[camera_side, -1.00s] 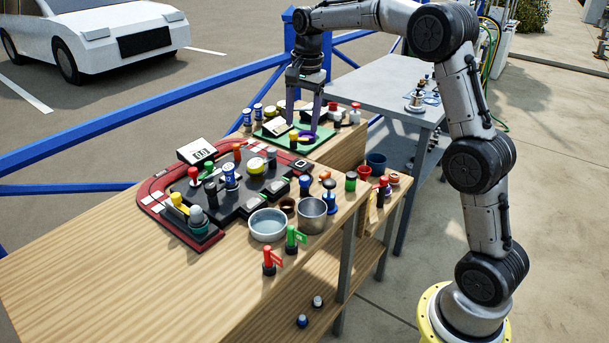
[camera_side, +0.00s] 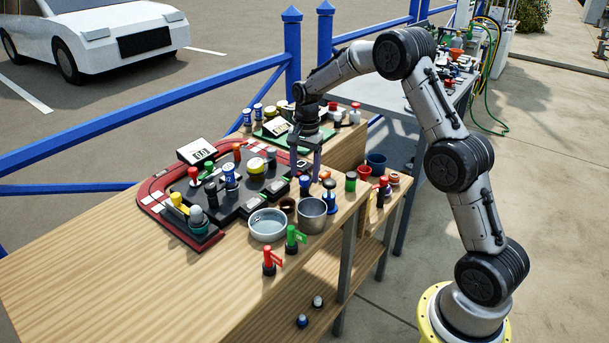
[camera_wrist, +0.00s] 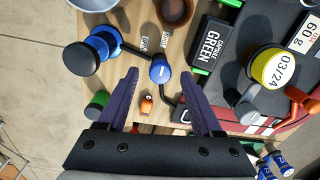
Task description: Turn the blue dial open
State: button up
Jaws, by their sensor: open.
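The blue dial (camera_wrist: 160,70) is a small blue knob on a dark base, with two small white labels beside it too small to read surely. In the side view the blue dial (camera_side: 304,184) stands on the wooden table. My gripper (camera_wrist: 160,76) is open and points down, with its purple fingers on either side of the dial in the wrist view. In the side view my gripper (camera_side: 305,168) is above the table near the dial. Whether the fingers touch the dial cannot be told.
A larger blue-and-black knob (camera_wrist: 82,58) stands left of the dial in the wrist view. A small orange piece (camera_wrist: 146,104) and a green-topped cylinder (camera_wrist: 97,101) are close by. A metal cup (camera_side: 312,214) and white bowl (camera_side: 267,224) stand in front. The table's front left is clear.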

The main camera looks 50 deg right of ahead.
jog(key=shift+f, duration=0.85)
jog(key=shift+c, duration=0.2)
grip_shut()
